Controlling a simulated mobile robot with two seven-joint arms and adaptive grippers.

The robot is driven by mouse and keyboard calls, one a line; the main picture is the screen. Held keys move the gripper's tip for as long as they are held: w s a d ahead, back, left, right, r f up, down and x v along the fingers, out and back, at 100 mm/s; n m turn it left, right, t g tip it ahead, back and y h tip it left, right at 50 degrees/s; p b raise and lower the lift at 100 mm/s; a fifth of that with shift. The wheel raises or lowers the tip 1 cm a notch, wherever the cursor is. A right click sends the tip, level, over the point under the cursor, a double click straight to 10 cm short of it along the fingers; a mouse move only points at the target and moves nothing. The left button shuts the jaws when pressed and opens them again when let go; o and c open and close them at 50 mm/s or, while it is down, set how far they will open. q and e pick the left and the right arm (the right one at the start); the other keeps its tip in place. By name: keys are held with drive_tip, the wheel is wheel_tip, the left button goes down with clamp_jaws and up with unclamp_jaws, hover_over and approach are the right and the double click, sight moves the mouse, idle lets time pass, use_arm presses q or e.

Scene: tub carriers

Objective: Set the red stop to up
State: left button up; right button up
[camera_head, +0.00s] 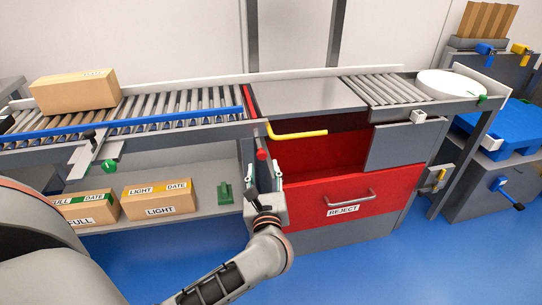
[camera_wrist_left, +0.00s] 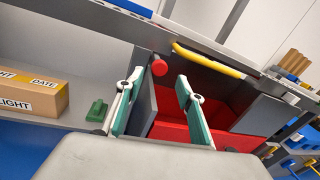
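A red round knob (camera_head: 261,154) sits below the end of the roller conveyor, just left of the red reject drawer. It also shows in the left wrist view (camera_wrist_left: 160,66). A narrow red strip (camera_head: 248,99) stands at the right end of the rollers; I cannot tell whether it joins the knob. My left gripper (camera_head: 263,178) is open, with green-padded fingers spread just below the knob in the picture. In the left wrist view the gripper (camera_wrist_left: 158,88) shows nothing between its fingers, with the knob beyond and between the tips. My right gripper is not in view.
A yellow handle (camera_head: 296,131) projects right of the knob, above the open red drawer (camera_head: 350,195). A blue rail (camera_head: 120,129) runs along the conveyor, with a carton (camera_head: 75,94) on the rollers. Labelled cartons (camera_head: 158,199) and a green block (camera_head: 225,193) stand on the lower shelf.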

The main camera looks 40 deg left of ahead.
sight(262, 156)
use_arm(q)
drive_tip(key=x, duration=0.7)
drive_tip(key=shift+a+b, duration=0.2)
drive_tip(key=shift+b, duration=0.15)
drive_tip(key=shift+r, duration=0.1)
clamp_jaws()
